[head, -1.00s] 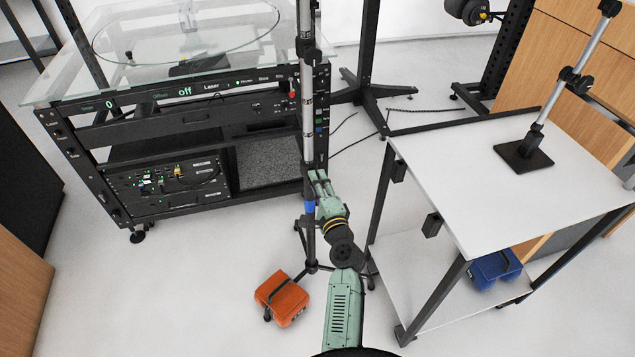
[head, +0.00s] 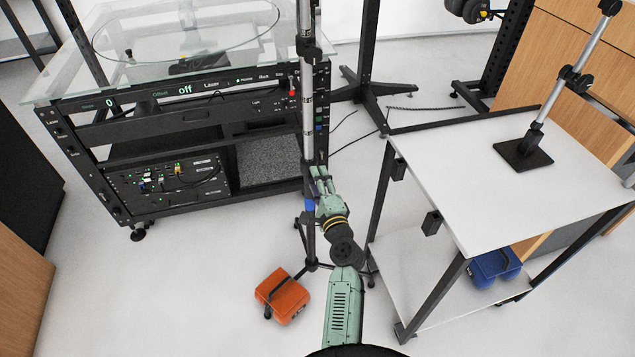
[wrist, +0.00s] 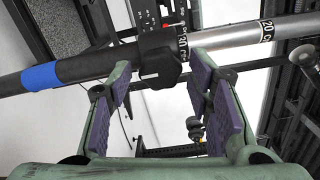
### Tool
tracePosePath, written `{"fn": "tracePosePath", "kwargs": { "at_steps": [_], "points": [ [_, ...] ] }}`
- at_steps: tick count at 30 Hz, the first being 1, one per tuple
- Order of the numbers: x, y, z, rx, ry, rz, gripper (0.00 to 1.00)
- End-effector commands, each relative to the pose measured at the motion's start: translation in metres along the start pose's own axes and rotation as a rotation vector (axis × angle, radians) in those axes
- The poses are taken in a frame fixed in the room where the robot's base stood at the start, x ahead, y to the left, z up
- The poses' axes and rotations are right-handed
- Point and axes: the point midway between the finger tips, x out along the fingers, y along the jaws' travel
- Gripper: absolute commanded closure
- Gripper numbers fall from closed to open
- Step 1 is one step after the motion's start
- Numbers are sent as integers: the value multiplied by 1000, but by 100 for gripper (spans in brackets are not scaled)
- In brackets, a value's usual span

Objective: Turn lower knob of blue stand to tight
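The blue-banded stand (head: 309,205) is an upright pole on a tripod base, silver above and black below. Its blue band (wrist: 40,77) shows at the left of the wrist view, where the pole runs across the picture. A black collar with a knob-like lump (wrist: 158,66) sits where the black tube meets the silver tube. My gripper (wrist: 160,85) is open, with its purple-padded fingers on either side of this lump and nothing held between them. In the head view my gripper (head: 318,169) is right beside the pole, above the blue band. The knob is hidden there.
A black equipment rack (head: 120,215) with a glass top stands to the left. A white table (head: 470,165) is close on the right, with a blue case (head: 495,267) on its lower shelf. An orange case (head: 283,297) lies on the floor near the tripod.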

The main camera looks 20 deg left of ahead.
Motion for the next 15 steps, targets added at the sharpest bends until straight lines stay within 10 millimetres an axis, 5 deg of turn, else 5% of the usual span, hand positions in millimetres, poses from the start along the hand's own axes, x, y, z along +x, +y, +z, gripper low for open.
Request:
{"fn": "tracePosePath", "kwargs": {
  "at_steps": [10,15],
  "points": [
    [-2,0,0,-1,0,0,49],
    [-22,1,-1,0,2,2,49]
  ]
}}
